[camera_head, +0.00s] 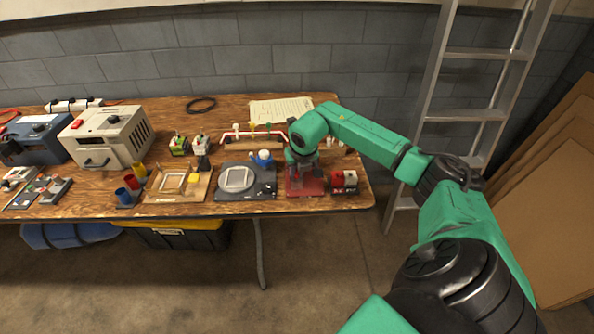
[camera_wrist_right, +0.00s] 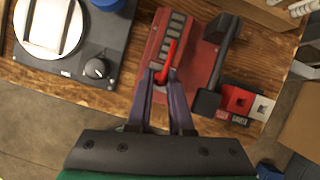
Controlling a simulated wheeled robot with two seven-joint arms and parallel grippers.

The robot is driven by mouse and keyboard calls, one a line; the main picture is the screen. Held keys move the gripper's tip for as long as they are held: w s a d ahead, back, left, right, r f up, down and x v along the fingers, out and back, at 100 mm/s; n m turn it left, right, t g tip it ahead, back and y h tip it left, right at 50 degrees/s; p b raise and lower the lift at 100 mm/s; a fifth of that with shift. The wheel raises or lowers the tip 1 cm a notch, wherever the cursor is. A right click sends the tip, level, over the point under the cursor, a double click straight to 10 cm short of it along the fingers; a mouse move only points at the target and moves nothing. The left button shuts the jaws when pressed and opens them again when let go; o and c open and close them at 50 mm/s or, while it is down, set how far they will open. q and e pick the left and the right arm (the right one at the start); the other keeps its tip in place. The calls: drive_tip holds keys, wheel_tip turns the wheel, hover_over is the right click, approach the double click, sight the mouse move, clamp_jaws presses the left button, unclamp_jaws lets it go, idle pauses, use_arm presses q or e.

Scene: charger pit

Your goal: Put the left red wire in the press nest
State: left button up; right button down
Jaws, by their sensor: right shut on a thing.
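My right gripper (camera_head: 302,172) is over the red base plate (camera_head: 306,190) near the table's front right. In the right wrist view, its two dark fingers (camera_wrist_right: 163,78) are shut on a red wire (camera_wrist_right: 169,56). The wire's free end points away from the gripper, over the red plate (camera_wrist_right: 150,47) with its row of grey pads (camera_wrist_right: 172,38). A black lever-like part (camera_wrist_right: 215,75) lies along the plate's right side. I cannot tell whether the wire touches the plate. In the head view the gripper hides most of the plate and the wire. My left gripper is out of view.
A red block and a white-topped block (camera_head: 344,181) stand just right of the plate. A dark board with a round pale disc (camera_head: 237,179) lies to its left. A rack with a red-and-white rail (camera_head: 262,138) stands behind. A ladder (camera_head: 467,110) leans beyond the table's right end.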

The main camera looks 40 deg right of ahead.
drive_tip(key=c, duration=0.7)
unclamp_jaws()
drive_tip(key=shift+c, duration=0.2)
drive_tip(key=shift+r+p, duration=2.3)
drive_tip(key=shift+r, duration=1.2)
drive_tip(key=shift+a+f, duration=0.1)
